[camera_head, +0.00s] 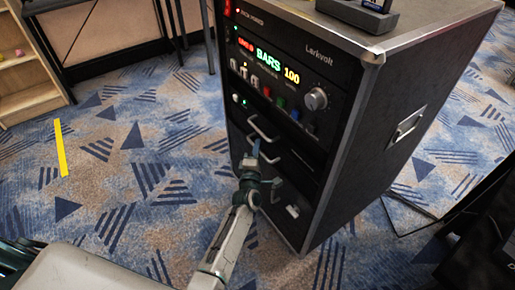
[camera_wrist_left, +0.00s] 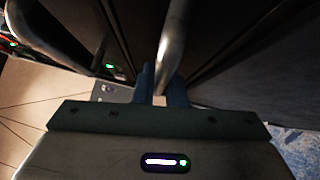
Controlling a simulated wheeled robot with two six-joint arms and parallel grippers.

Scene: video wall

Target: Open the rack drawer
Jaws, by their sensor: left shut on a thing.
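The black rack (camera_head: 345,140) stands upright, with several metal bar handles on its lower front. The top handle (camera_head: 263,128) is clear of my gripper. My left gripper (camera_head: 256,148) is at the rack's front, its blue fingers by the middle handle. In the left wrist view, the fingers (camera_wrist_left: 160,85) are shut on a metal drawer handle (camera_wrist_left: 172,40). The gripper hides part of the handle in the head view. The drawer fronts look about flush with the rack. My right gripper is not in view.
Lit controls and a knob (camera_head: 316,99) fill the rack's upper front. A dark holder (camera_head: 358,14) sits on top. A wooden shelf (camera_head: 25,70) stands far left. Dark furniture (camera_head: 485,235) is at the lower right. Patterned carpet is clear left of the rack, with a yellow strip (camera_head: 60,148).

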